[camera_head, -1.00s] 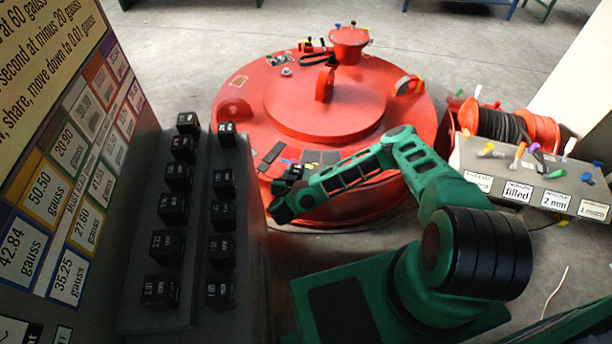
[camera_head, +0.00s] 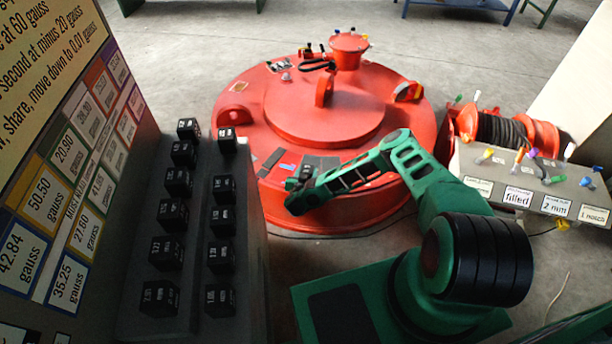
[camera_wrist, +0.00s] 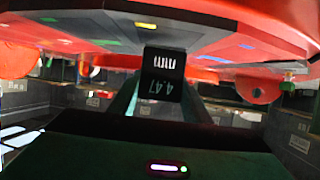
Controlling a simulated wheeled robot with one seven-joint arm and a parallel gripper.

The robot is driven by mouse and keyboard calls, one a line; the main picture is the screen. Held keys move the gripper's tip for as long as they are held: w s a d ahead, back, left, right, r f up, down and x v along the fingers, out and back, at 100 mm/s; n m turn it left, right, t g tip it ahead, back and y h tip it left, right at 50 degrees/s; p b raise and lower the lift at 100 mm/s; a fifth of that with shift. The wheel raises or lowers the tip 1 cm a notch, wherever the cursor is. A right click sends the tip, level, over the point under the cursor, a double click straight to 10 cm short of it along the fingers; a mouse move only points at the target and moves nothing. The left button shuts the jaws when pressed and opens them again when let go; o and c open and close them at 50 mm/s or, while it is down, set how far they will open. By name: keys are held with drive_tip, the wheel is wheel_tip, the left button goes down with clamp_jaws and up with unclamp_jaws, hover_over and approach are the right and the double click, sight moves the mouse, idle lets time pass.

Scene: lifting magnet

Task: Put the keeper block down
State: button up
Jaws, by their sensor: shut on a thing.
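The keeper block (camera_wrist: 163,72) is a black cube with white lettering, "4.47 mm", upside down in the wrist view. My gripper (camera_wrist: 160,97) is shut on it, with a green finger on either side. In the head view my gripper (camera_head: 298,187) is at the near left edge of the red round lifting magnet (camera_head: 325,110), by the dark and grey plates (camera_head: 320,163) on its rim. The block's underside is hidden, and I cannot tell whether it touches a plate.
Several black labelled cubes (camera_head: 172,212) stand in two rows on a dark grey stand at left, beside a gauss label board (camera_head: 60,180). A grey box with coloured levers (camera_head: 530,185) and a cable reel (camera_head: 505,128) are at right. Open floor lies behind the magnet.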

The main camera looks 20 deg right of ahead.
drive_tip(key=shift+f, duration=0.7)
drive_tip(key=o, duration=1.4)
drive_tip(key=v, duration=1.2)
drive_tip(key=shift+r, duration=0.15)
